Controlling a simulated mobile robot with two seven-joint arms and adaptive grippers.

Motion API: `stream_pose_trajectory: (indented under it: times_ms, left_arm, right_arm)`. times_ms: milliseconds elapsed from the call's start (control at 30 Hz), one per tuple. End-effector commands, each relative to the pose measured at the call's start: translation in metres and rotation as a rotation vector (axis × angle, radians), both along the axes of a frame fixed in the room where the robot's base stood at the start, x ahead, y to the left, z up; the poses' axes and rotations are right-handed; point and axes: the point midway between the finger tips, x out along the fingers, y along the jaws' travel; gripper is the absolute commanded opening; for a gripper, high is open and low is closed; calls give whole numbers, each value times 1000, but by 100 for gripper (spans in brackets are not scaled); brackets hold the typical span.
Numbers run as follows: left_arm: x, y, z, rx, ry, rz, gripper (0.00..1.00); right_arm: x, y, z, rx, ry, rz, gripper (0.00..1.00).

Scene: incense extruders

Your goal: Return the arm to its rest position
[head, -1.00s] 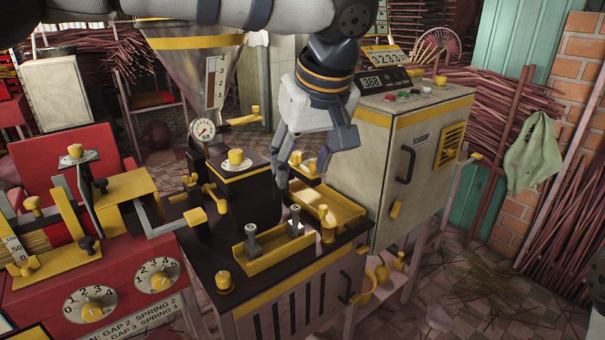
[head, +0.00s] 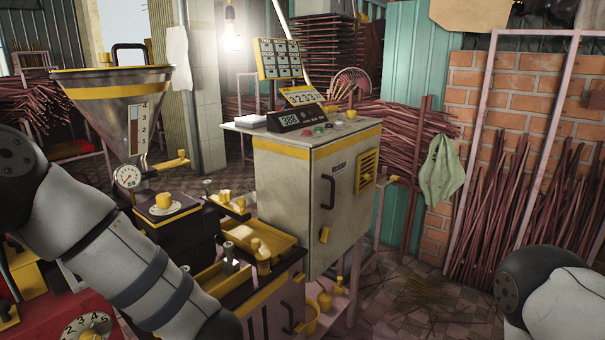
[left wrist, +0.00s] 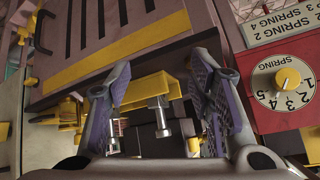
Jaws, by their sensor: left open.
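My left arm comes in from the left in the head view, bent at the elbow and sloping down toward the bottom edge. My left gripper is out of the head view. In the left wrist view my left gripper (left wrist: 160,95) is open and empty, with its two fingers apart. Beyond the fingers is the yellow tray (left wrist: 148,92) with metal-headed plungers, apart from the fingers as far as I can tell. Part of my right arm shows at the lower right of the head view; its gripper is not seen.
The dark bench with a yellow tray (head: 262,237) stands beside my left arm. A control cabinet (head: 325,190) stands at centre, a hopper (head: 112,95) behind the arm. A red machine with a spring dial (left wrist: 282,80) shows at right in the wrist view. Floor (head: 420,300) at lower right is open.

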Motion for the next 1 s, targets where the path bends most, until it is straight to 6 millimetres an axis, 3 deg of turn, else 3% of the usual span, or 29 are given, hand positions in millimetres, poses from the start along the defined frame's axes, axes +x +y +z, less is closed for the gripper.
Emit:
stream_pose_trajectory:
  times_ms: [33, 100, 167, 200, 300, 400, 500, 600, 667, 1000]
  left_arm:
    - [-27, 2, -34, -9, 47, -71, 48]
    - [-70, 4, -77, -52, 125, -162, 48]
    - [-113, 5, -106, -99, 211, -224, 48]
    - [-144, 7, -123, -132, 278, -256, 48]
    - [-224, 12, -149, -218, 455, -310, 48]
    - [-296, 19, -156, -290, 624, -326, 48]
    - [-347, 25, -153, -338, 747, -324, 48]
    - [-372, 28, -149, -363, 812, -317, 48]
    - [-378, 28, -148, -369, 827, -316, 48]
    - [-377, 28, -148, -371, 826, -317, 48]
  right_arm:
    - [-1, 0, 1, 0, 0, 0, 49]
    - [-1, 0, 1, 0, 1, 0, 49]
    - [-1, 0, 2, 0, 1, 0, 49]
    - [-1, 0, 2, 0, 1, 0, 49]
    - [0, 0, 1, 0, 0, 0, 49]
    - [0, 0, 1, 0, 0, 0, 49]
    - [0, 0, 1, 0, 0, 0, 49]
    - [0, 0, 1, 0, 0, 0, 49]
    - [-1, 0, 2, 0, 0, 0, 49]
    - [-1, 0, 1, 0, 0, 0, 49]
